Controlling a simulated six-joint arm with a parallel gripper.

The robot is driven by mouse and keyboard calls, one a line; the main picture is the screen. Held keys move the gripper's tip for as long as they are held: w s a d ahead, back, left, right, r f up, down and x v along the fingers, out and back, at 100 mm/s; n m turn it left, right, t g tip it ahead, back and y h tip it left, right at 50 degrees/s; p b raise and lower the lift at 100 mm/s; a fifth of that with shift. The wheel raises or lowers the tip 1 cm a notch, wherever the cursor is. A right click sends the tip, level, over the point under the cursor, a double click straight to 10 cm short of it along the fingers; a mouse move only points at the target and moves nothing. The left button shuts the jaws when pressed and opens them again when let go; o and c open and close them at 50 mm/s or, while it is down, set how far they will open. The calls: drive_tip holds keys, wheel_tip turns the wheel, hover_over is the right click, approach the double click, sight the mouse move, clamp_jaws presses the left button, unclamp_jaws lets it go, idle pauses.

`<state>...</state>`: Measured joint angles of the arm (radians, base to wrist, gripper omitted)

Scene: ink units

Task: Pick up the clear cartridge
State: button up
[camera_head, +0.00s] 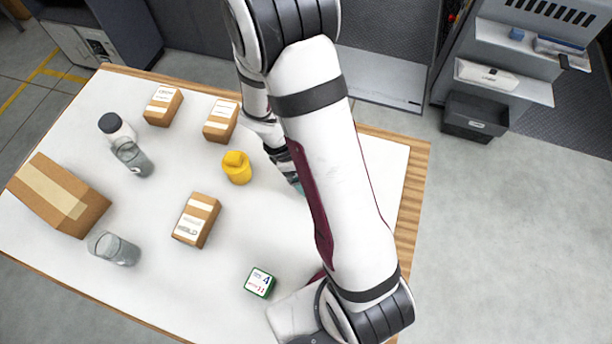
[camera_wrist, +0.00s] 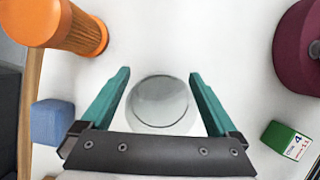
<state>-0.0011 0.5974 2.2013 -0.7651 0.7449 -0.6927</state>
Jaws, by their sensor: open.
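A clear round cartridge (camera_wrist: 158,101) shows in the wrist view, seen from above between my two teal fingers. My gripper (camera_wrist: 159,75) is open, with one finger on each side of the cartridge and a small gap showing at each side. In the head view, only a little of my gripper (camera_head: 296,186) shows past my arm, and this cartridge is hidden there. Two other clear containers stand on the left half of the table in the head view, one at the back (camera_head: 133,158) and one nearer the front (camera_head: 114,249).
Several cartons, one (camera_head: 196,220) mid-table, and a yellow container (camera_head: 236,167) stand on the white table (camera_head: 165,205).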

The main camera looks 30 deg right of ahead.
drive_tip(key=shift+f, duration=0.1)
clamp_jaws()
idle(0.4)
